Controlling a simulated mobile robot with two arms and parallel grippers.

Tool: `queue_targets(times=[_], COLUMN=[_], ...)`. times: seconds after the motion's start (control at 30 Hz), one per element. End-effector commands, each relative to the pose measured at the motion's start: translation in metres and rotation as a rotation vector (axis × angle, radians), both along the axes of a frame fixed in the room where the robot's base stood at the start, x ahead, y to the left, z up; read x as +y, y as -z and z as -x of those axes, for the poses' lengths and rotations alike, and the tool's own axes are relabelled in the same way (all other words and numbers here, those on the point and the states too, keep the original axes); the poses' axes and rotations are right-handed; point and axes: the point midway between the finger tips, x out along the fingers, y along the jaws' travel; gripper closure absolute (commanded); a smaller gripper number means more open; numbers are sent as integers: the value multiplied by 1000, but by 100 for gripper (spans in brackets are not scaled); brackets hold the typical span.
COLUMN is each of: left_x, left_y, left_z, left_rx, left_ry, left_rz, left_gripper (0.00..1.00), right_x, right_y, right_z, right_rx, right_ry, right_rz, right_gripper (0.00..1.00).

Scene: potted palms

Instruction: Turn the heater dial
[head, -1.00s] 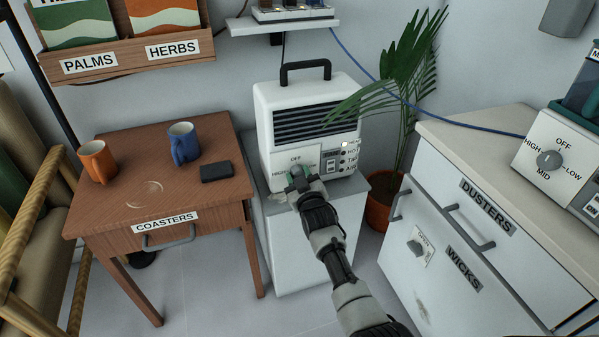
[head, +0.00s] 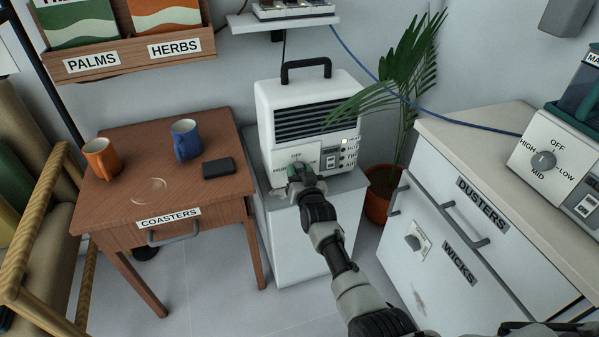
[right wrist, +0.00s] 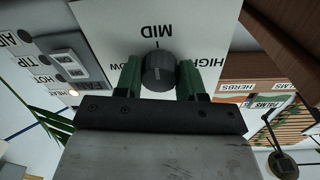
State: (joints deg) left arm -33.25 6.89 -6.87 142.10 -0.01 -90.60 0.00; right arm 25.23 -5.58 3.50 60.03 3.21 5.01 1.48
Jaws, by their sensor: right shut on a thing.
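The heater (head: 290,96) is a white box with a dark grille and a black handle, on a low grey-white cabinet. Its dial (right wrist: 158,72) is a dark round knob on the front panel, with MID, HIGH and LOW lettering around it in the right wrist view. My right gripper (right wrist: 159,80) is shut on the dial, one green finger on each side. In the head view, my right gripper (head: 300,176) covers the dial, with OFF showing just above it. The dial's pointer setting is unclear. My left gripper is not in view.
A wooden table (head: 125,200) with an orange mug (head: 101,158), a blue mug (head: 185,140) and a dark flat object (head: 218,168) stands left. A potted palm (head: 378,203) stands right of the heater, its fronds overlapping it. A white drawer unit (head: 440,205) stands farther right.

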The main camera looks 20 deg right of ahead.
Motion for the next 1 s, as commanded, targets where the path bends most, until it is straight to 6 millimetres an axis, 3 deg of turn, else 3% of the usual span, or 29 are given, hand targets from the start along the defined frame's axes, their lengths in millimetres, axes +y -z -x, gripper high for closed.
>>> queue_targets(times=[0.33,0.37,0.5,0.83,1.0], left_x=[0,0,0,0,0], left_y=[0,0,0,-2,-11], left_z=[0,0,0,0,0], left_rx=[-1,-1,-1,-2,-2], left_ry=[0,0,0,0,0], left_rz=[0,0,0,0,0], left_gripper=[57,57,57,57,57], right_x=[0,0,0,0,0], right_y=[1,1,1,0,-1], right_z=[0,0,0,3,21], right_rx=[3,3,2,1,2], right_ry=[-1,-1,0,0,0], right_rz=[-2,-2,-1,-1,-1], right_gripper=[85,58,36,35,35])
